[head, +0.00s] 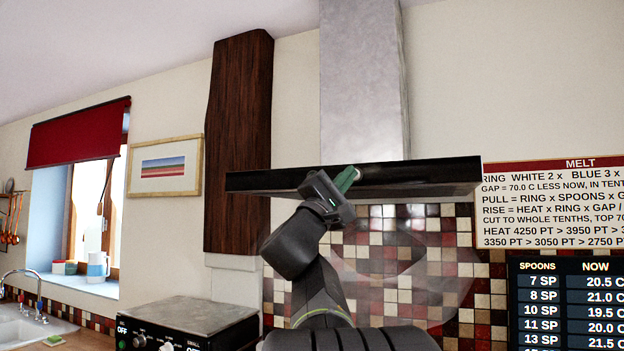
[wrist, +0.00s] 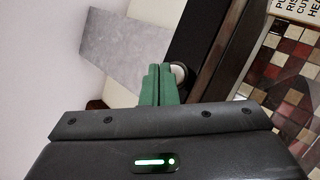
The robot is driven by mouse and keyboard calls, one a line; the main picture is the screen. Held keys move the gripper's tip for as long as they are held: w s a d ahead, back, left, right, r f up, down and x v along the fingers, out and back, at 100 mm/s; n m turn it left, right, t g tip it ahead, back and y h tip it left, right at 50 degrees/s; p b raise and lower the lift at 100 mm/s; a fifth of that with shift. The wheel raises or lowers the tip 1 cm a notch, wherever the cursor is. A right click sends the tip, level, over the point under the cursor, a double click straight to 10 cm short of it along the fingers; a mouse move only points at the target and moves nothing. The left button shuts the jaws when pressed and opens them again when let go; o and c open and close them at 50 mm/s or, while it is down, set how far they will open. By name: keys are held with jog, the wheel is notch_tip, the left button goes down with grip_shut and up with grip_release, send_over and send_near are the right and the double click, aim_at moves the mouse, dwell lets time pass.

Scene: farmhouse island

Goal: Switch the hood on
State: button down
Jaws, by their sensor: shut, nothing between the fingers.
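The hood has a dark, flat canopy (head: 430,174) below a grey metal chimney (head: 362,80). In the wrist view the dark canopy (wrist: 190,32) runs up beside the grey chimney (wrist: 125,48). A round, pale button (wrist: 180,73) shows on the hood's edge, partly behind my fingers. My gripper (head: 347,178) is shut and empty, its green fingertips up at the middle of the hood's front edge. In the wrist view the fingertips (wrist: 158,82) lie just beside the button. I cannot tell whether they touch it.
A tall dark wooden panel (head: 238,140) stands left of the hood. Below it is a black appliance with a grey top (head: 180,313). Text boards (head: 550,205) hang at the right. A faint translucent shape (head: 410,285) hangs before the mosaic tiles.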

jog(key=shift+w, duration=0.1)
dwell(0.5)
jog(key=shift+w+d, duration=0.15)
jog(key=shift+w, duration=0.15)
jog(key=shift+b, duration=0.3)
jog(key=shift+s+b, duration=0.4)
